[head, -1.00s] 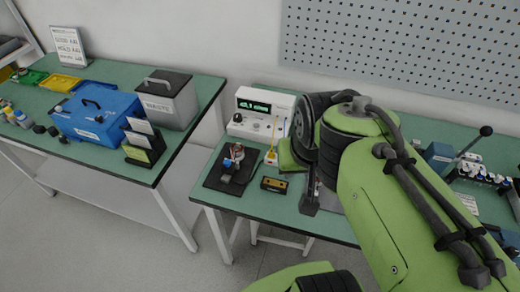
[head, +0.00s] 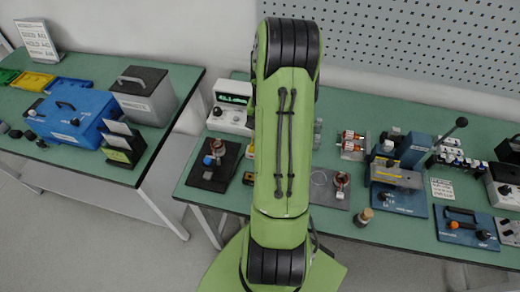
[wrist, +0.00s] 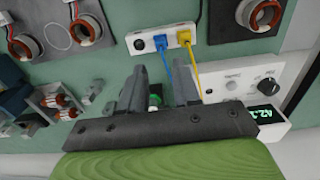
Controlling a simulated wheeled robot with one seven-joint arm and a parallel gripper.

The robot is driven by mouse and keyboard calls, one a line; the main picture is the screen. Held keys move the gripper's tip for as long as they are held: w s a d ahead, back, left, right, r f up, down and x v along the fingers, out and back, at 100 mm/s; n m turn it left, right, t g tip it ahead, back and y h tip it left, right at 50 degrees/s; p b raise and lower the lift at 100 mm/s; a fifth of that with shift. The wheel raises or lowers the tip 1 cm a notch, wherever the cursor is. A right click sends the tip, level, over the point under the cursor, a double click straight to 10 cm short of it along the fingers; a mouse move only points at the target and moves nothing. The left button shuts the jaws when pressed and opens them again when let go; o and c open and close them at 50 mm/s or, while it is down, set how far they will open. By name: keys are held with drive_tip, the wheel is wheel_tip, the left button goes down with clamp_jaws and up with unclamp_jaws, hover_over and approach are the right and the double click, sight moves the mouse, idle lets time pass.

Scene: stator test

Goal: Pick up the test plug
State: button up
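In the wrist view, a white socket block (wrist: 160,41) holds a blue plug (wrist: 160,43) and a yellow plug (wrist: 184,37), each with a cable of its colour. No label shows which is the test plug. My gripper (wrist: 159,75) is open, its two dark fingers apart and pointing towards the block, with the cables running down beside and behind the right finger. A small green part shows between the fingers, and nothing is gripped. The cables run towards the white tester (wrist: 242,85) with a lit green display. In the head view, my arm hides the gripper and most of the block.
The tester (head: 231,108) stands at the bench's left back. A black pad (head: 214,176) with a stator lies in front of it. Right of my arm are another stator (head: 341,181), a blue press (head: 400,180) and several small parts. A separate table (head: 90,165) stands left.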

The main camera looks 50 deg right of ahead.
wheel_tip(320, 180, down, 10)
drive_tip(key=shift+w+d+r, duration=0.1)
drive_tip(key=shift+d+r, duration=0.05)
drive_tip(key=shift+r, duration=0.1)
clamp_jaws()
